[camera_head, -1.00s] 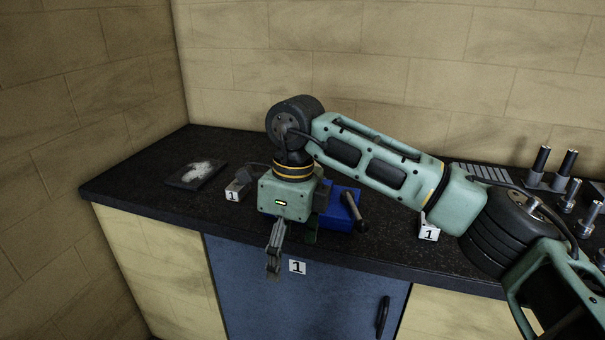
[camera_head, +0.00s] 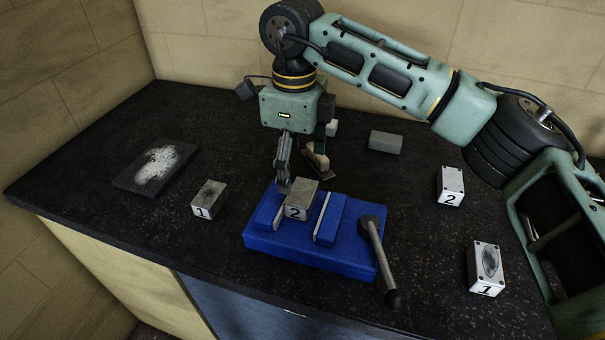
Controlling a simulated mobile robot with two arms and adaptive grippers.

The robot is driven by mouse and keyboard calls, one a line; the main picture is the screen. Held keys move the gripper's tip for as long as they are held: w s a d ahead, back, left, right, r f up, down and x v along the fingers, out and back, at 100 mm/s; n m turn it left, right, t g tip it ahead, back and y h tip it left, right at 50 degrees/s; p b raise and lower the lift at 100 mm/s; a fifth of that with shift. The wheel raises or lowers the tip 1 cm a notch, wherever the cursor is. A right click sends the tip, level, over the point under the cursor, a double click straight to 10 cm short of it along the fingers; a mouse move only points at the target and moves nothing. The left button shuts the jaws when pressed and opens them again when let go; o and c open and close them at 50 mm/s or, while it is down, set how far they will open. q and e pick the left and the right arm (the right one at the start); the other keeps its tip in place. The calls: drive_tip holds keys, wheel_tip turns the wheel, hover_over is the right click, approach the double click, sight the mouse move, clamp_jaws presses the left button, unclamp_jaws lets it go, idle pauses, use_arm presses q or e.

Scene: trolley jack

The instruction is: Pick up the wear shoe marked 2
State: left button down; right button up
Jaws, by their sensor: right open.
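A grey block marked 2 (camera_head: 299,200) sits between the jaws of a blue vise (camera_head: 265,244). Another block marked 2 (camera_head: 451,182), pale with small holes on top, stands on the bench to the right. I cannot tell from the picture alone which one is the wear shoe. My right gripper (camera_head: 302,177) is open and points down just above and behind the block in the vise, one finger at its left and one behind it. Whether a finger touches the block is unclear. My left gripper is not in view.
A grey block marked 1 (camera_head: 209,200) stands left of the vise, and a pale block marked 1 (camera_head: 485,265) at the right. A dark plate with white powder (camera_head: 141,185) lies at the left. A plain grey block (camera_head: 386,141) lies behind. The vise handle (camera_head: 378,255) sticks out frontward.

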sight(302, 191)
drive_tip(key=f, duration=0.1)
drive_tip(key=f+p, duration=0.1)
drive_tip(key=f, duration=0.1)
drive_tip(key=shift+s+d, duration=0.2)
drive_tip(key=shift+s, duration=0.1)
drive_tip(key=f+p, duration=0.2)
drive_tip(key=shift+d+f, duration=0.35)
drive_tip(key=shift+w+f, duration=0.15)
drive_tip(key=shift+f, duration=0.8)
drive_tip(key=c, duration=2.1)
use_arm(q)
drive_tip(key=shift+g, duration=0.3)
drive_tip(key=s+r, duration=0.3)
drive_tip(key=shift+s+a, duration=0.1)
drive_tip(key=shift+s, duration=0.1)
use_arm(e)
drive_tip(key=shift+w+r, duration=0.1)
drive_tip(key=shift+r, duration=0.1)
clamp_jaws()
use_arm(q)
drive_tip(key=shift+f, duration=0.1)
